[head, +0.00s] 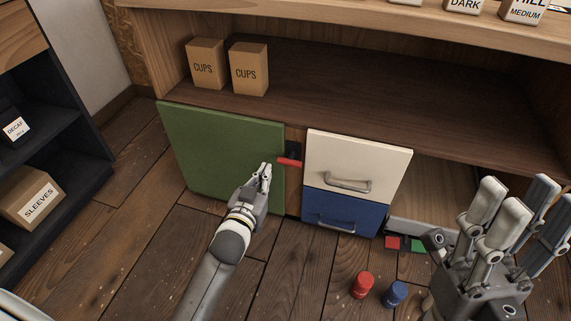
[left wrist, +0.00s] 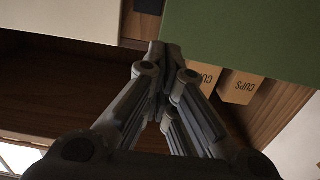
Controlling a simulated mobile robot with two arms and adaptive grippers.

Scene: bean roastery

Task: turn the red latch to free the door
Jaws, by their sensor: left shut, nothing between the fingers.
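The red latch (head: 289,162) is a short bar on a black mount, on the wooden post between the green door (head: 222,135) and the cream drawer. It lies nearly level, its left end over the door's right edge. The door looks shut. My left gripper (head: 265,170) is shut and empty, in front of the door just left of the latch; I cannot tell if it touches. In the left wrist view its shut fingertips (left wrist: 164,48) show close to the green door (left wrist: 245,35); the red bar is not visible there. My right gripper (head: 528,195) is open and empty at the right.
A cream drawer (head: 357,163) and a blue drawer (head: 343,210) with metal handles sit right of the latch. Two cups boxes (head: 206,64) (head: 249,69) stand on the shelf above. A red canister (head: 363,285) and a blue canister (head: 395,294) stand on the floor.

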